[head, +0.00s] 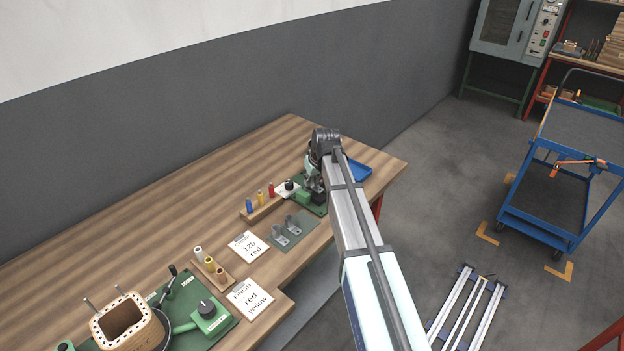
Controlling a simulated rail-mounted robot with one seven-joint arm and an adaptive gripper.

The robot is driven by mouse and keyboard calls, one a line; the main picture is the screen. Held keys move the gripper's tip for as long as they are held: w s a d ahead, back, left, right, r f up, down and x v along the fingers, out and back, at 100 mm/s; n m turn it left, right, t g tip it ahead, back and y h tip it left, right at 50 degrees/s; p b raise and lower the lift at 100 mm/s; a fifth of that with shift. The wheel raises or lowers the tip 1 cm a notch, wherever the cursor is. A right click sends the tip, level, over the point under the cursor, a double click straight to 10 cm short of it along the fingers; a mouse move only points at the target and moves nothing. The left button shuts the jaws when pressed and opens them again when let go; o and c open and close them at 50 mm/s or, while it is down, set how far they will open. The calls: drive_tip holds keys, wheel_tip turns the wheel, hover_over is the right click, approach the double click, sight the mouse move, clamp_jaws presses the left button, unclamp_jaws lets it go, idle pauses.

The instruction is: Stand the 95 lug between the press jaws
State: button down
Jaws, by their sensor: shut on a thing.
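My gripper (314,178) hangs at the end of my arm, over the green press board (322,210) near the far right end of the bench. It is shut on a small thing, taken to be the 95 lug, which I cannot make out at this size. The press, with green and dark parts (303,196), stands on that board, partly behind my gripper. Its jaws are hidden or too small to tell, so I cannot tell whether the lug is between them. Grey lugs (291,225) stand on a grey-green mat (296,240) in front of the press.
A wooden block (263,210) with blue, yellow and red pieces stands left of the press. A blue tray (358,170) lies behind my arm. A card reading "120 red" (249,246) lies nearer. A coil fixture (125,318) fills the near left. The rear bench is clear.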

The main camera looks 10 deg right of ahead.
drive_tip(key=shift+f, duration=0.4)
idle(0.3)
drive_tip(key=c, duration=1)
unclamp_jaws()
drive_tip(key=shift+o, duration=0.2)
drive_tip(key=o, duration=0.4)
drive_tip(key=shift+r+p, duration=1.2)
drive_tip(key=shift+r, duration=1.35)
